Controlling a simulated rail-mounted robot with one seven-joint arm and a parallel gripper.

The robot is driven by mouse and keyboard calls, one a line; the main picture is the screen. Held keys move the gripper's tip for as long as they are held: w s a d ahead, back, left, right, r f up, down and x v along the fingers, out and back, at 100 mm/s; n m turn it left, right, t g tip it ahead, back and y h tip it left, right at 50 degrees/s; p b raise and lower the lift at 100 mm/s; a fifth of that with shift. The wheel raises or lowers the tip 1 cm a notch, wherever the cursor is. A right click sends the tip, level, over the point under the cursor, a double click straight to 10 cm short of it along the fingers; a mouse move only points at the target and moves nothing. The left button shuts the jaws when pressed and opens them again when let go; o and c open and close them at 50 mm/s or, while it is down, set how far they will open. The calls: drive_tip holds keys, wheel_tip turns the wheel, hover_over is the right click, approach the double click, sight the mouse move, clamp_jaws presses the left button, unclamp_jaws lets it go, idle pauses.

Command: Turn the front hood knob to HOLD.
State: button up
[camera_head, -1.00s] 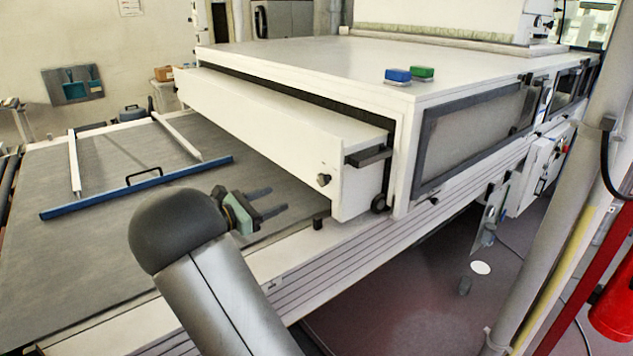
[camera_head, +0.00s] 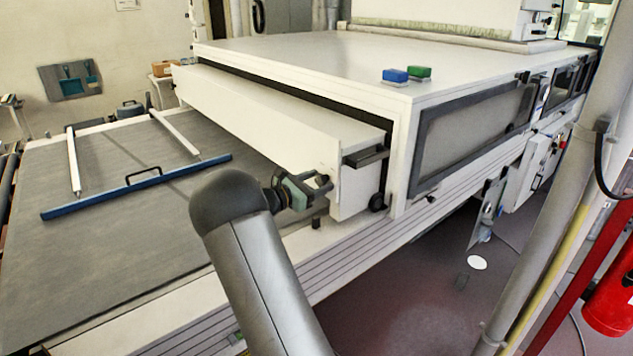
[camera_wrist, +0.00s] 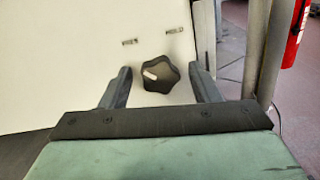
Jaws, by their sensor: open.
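The front hood knob (camera_wrist: 163,82) is a black, lobed knob on the white hood panel (camera_wrist: 90,60) in the wrist view. A short white mark on it points to the upper left. Two small labels sit above it, one at upper left (camera_wrist: 130,41) and one at upper right (camera_wrist: 175,30); their text is too small to read. My gripper (camera_wrist: 161,73) is open, with one finger on each side of the knob and a gap showing on both sides.
The front hood (camera_head: 270,115) projects from the large white tunnel housing (camera_head: 290,62). Blue (camera_head: 396,75) and green (camera_head: 419,71) blocks lie on top. A pole (camera_head: 560,190) stands at right.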

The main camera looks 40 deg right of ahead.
drive_tip(key=c, duration=1)
